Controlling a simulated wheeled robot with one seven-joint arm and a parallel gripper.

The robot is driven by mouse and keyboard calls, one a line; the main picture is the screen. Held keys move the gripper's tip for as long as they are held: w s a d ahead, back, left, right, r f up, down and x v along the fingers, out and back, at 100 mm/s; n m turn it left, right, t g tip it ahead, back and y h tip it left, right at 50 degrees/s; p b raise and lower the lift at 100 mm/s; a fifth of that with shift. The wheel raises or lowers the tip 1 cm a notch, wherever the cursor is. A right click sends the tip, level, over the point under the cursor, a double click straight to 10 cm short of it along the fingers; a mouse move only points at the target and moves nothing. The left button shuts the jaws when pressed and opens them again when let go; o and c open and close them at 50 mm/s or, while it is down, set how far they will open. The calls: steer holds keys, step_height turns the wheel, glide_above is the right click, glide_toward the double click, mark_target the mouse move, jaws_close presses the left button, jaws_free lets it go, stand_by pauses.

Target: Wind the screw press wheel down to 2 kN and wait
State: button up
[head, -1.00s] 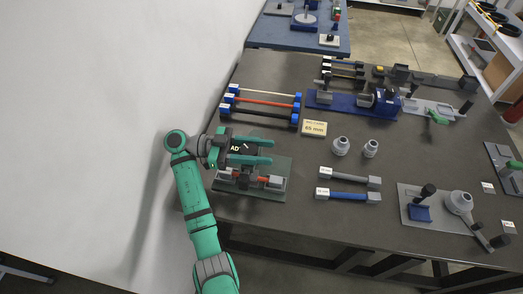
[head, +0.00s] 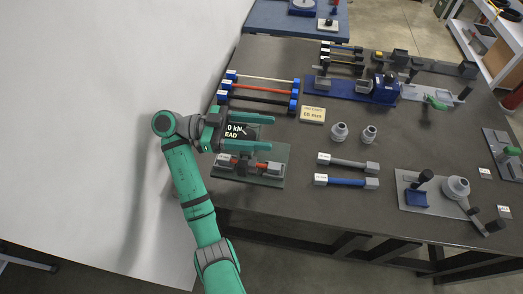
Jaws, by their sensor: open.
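My gripper (head: 271,133) is open in the head view, its two teal fingers pointing right with nothing seen between them. It is over the far part of a grey-green base plate (head: 272,178) at the table's left edge. A dark display (head: 234,131) behind the fingers shows "0 kN" above letters ending in "EAD"; the rest is covered. On the plate, a red piece (head: 262,166) runs between grey blocks. No press wheel can be made out clearly; the gripper hides part of this device. I cannot tell whether the fingers touch anything.
A "65 mm" sign (head: 313,115), two grey fittings (head: 339,132) and grey and blue bars (head: 347,181) lie to the right. A blue-based machine (head: 350,91) stands farther back. Dark tabletop (head: 410,140) is bare between them.

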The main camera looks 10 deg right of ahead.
steer(key=s+a+r, duration=0.1)
steer(key=s+r, duration=0.5)
steer(key=s, duration=0.5)
steer(key=shift+r, duration=0.25)
